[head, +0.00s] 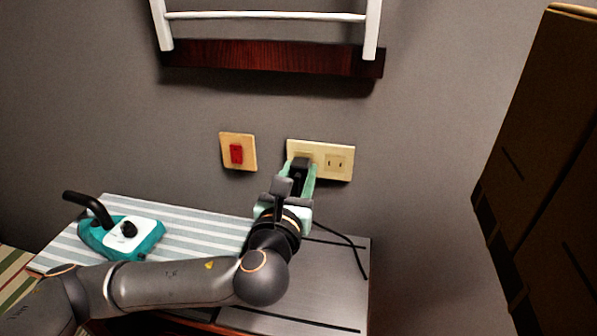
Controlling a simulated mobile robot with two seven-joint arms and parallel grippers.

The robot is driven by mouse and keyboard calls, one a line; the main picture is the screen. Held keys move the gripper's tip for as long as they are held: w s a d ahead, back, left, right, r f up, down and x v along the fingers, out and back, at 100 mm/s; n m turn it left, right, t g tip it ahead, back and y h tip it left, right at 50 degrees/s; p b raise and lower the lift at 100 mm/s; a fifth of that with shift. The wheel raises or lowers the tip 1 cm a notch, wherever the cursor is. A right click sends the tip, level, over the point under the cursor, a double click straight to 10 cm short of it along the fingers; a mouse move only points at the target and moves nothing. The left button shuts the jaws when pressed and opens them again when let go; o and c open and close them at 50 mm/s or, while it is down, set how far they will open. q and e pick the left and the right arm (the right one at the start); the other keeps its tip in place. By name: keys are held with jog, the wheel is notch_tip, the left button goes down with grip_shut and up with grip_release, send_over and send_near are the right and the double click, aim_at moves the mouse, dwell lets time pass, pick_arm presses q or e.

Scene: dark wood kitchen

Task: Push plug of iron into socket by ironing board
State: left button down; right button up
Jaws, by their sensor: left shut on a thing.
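My left gripper (301,183) reaches up to the wall and is shut on a dark plug (299,167). The plug is in front of the left half of the cream double socket (336,162); whether its prongs are in cannot be told, as plug and gripper hide that outlet. The right outlet of the socket is bare. The teal and white iron (120,238) with a black handle stands on the striped ironing board (190,223) at the left. A dark cord (345,242) lies on the grey surface right of my gripper. My right gripper is not in view.
A red switch on a tan plate (237,153) is on the wall left of the socket. A white rack (268,40) with a dark wood bar hangs above. Stacked brown boxes or a cabinet (550,150) stand at the right. The wall between is bare.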

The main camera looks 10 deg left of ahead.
pick_arm(q)
jog(key=shift+w, duration=0.55)
jog(key=shift+c, duration=1.9)
grip_release()
jog(key=shift+s, duration=0.25)
jog(key=s, duration=1.2)
jog(key=shift+p, duration=0.45)
